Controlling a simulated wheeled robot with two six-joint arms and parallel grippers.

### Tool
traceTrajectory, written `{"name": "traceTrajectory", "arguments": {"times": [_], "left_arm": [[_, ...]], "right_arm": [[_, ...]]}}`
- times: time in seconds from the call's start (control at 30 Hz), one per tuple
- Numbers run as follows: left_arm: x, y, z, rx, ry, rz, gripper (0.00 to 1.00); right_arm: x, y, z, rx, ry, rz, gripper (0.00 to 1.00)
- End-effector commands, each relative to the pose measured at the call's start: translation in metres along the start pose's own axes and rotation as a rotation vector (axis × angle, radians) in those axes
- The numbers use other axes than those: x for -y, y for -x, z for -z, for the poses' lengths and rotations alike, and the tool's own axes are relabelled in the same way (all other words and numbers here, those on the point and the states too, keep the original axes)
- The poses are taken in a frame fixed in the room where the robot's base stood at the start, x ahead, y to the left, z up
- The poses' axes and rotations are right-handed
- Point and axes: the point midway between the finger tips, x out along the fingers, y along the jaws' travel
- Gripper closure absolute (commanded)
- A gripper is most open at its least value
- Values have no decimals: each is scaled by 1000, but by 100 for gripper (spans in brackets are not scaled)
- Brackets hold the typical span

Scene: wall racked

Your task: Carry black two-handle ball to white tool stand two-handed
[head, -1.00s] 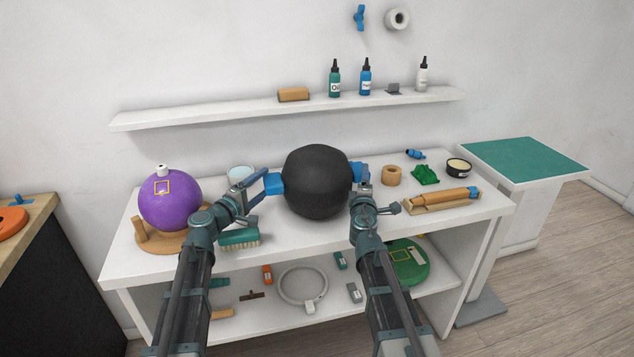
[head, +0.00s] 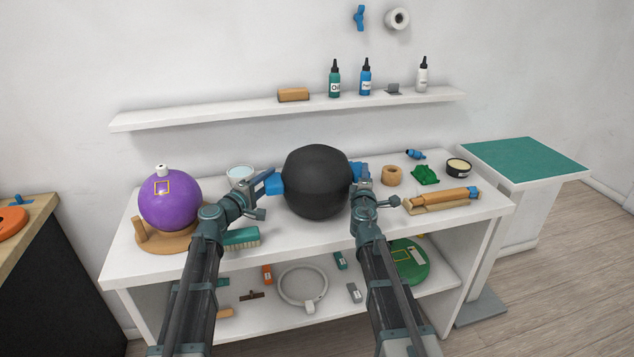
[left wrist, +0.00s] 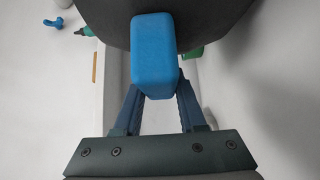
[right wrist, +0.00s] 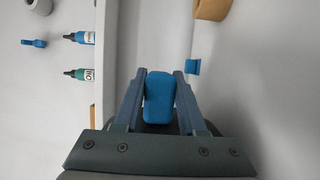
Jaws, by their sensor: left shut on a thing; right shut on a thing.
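The black two-handle ball (head: 316,182) is over the middle of the white workbench, apparently resting on its top. My left gripper (head: 268,185) is shut on its left blue handle, which fills the jaws in the left wrist view (left wrist: 153,60). My right gripper (head: 361,178) is shut on its right blue handle, seen between the fingers in the right wrist view (right wrist: 160,97). A white stand with a green top (head: 525,160) stands right of the bench and looks like the tool stand.
A purple ball (head: 170,203) on a wooden ring stands at the bench's left. A green brush (head: 241,238) lies near my left arm. A tape roll (head: 392,175), a green part (head: 425,175), a tin (head: 458,167) and a wooden holder (head: 440,201) stand right of the ball. The green top is clear.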

Motion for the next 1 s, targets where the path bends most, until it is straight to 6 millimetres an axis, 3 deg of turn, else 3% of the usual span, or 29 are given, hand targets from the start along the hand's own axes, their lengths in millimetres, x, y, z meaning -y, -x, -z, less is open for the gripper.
{"name": "traceTrajectory", "arguments": {"times": [0.03, 0.1, 1.0], "left_arm": [[0, 0, 0, 0, -1, 0, 90], [0, 0, 0, 0, -1, 0, 100], [0, 0, 0, 0, -1, 1, 100]], "right_arm": [[0, 0, 0, 0, 0, 0, 90], [0, 0, 0, 0, 0, 0, 100], [0, 1, 0, -1, -1, 0, 100]]}}
